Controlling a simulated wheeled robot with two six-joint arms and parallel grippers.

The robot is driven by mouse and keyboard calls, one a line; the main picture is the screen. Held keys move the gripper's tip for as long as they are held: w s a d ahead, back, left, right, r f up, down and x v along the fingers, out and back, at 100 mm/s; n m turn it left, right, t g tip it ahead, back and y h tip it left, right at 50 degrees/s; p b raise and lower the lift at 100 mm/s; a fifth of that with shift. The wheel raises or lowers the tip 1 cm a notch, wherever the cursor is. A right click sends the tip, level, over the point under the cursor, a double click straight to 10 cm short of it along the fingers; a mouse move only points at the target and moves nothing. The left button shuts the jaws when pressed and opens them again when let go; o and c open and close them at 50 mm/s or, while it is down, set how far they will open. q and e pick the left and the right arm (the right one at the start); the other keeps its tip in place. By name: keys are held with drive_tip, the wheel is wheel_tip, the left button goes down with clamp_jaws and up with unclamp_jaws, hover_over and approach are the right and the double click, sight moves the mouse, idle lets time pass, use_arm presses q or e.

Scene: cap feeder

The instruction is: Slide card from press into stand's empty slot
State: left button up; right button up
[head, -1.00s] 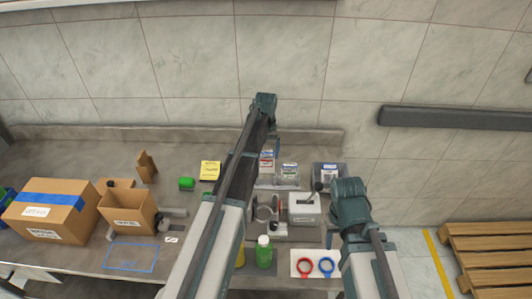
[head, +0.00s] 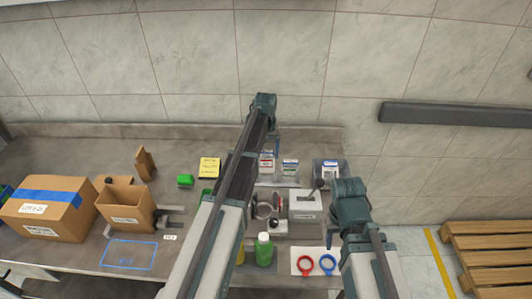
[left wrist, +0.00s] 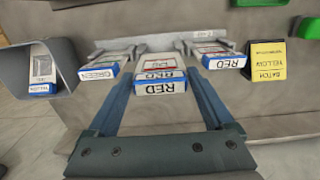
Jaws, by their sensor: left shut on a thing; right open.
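My left gripper (left wrist: 163,78) is shut on a white card (left wrist: 160,88) with a red label and "RED" on its end. The card is at the stand's (left wrist: 120,50) middle place, between two other cards; I cannot tell how deep it sits. A blue-ended card (left wrist: 98,71) stands on one side and another RED card (left wrist: 222,60) on the other. In the head view the held card (head: 266,160) shows beside my left arm. The press (head: 304,205), a white block with a lever, stands in front of the stand. My right gripper (head: 332,238) is open and empty near the press.
A grey bin (head: 342,180) holding a card is right of the stand. A green bottle (head: 264,252) and red and blue rings (head: 306,264) are in front. Cardboard boxes (head: 45,212) fill the left side.

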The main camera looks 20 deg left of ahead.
idle(0.3)
use_arm(q)
drive_tip(key=shift+f+b, duration=1.65)
drive_tip(key=shift+f+b, duration=0.65)
drive_tip(key=o, duration=1.1)
drive_tip(key=shift+r, duration=0.15)
drive_tip(key=shift+c, duration=0.2)
drive_tip(key=shift+r+p, duration=1.4)
drive_tip(key=shift+p, duration=0.15)
